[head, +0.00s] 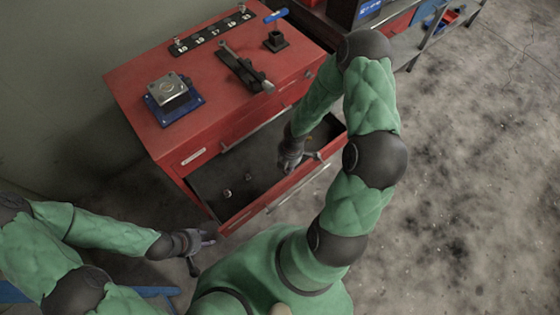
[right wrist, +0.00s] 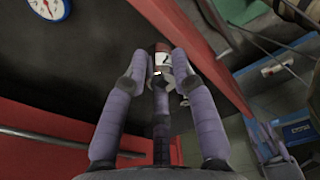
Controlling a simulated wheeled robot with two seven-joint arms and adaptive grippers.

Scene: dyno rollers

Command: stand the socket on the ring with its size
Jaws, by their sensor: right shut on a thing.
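My right gripper (head: 290,165) is low in the open drawer, at its right part. In the right wrist view its fingertips (right wrist: 160,65) close on a small piece with a dark red and white band, seemingly the socket (right wrist: 161,58); most of it is hidden by the fingers. The black strip with numbered places (head: 212,31) lies along the back of the red cabinet top, with small metal pieces standing near its two ends. The sizes are too small to read surely. My left gripper (head: 205,248) is open and empty outside the drawer's front left corner.
The drawer (head: 208,182) holds two small pale things (head: 227,193) at its left. On the cabinet top (head: 135,85) stand a metal block on a blue base (head: 172,97), a black lever tool (head: 243,68) and a blue-handled tool (head: 276,40). A shelf unit stands beyond.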

